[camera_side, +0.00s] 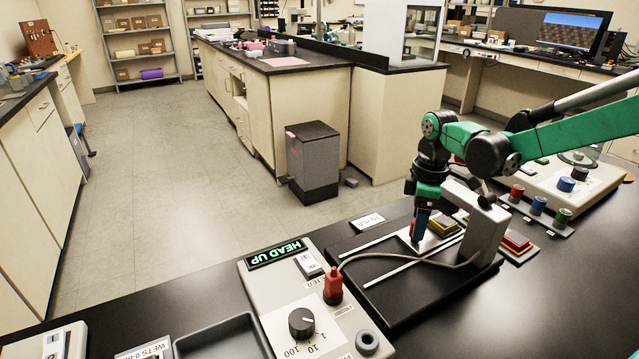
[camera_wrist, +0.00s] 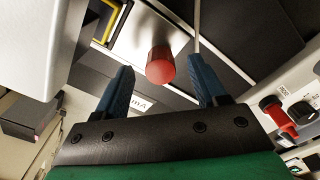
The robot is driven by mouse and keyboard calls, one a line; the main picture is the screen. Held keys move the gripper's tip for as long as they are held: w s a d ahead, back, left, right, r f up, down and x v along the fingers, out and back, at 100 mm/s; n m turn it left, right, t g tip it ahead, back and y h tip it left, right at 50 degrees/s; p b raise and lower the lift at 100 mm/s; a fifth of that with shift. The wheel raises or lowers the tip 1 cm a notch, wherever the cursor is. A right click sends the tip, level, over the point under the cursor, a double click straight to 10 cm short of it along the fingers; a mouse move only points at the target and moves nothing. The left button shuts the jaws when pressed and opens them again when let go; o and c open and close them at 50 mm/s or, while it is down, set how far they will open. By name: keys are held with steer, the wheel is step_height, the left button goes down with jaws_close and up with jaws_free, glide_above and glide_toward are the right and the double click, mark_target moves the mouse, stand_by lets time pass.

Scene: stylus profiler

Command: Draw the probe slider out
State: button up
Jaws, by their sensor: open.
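The profiler's black base (camera_side: 395,295) with pale rails stands on the bench, under a grey bridge (camera_side: 487,235). A silver plate (camera_wrist: 140,35) with a red cylindrical knob (camera_wrist: 160,65) shows in the wrist view; I take it to be the probe slider. My gripper (camera_side: 418,232) points down over the plate beside the bridge. In the wrist view its blue fingers (camera_wrist: 164,76) are open, one on each side of the knob, with gaps on both sides. Whether the tips reach down to knob height is unclear.
A control box (camera_side: 270,300) with a lit "HEAD UP" display (camera_side: 275,252) stands left of the base. A cable runs from its red plug (camera_side: 333,285) across the base. A yellow-edged block (camera_side: 443,228) sits close by the fingers.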

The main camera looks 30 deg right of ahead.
steer(key=shift+f, duration=0.7)
jaws_close()
stand_by(1.0)
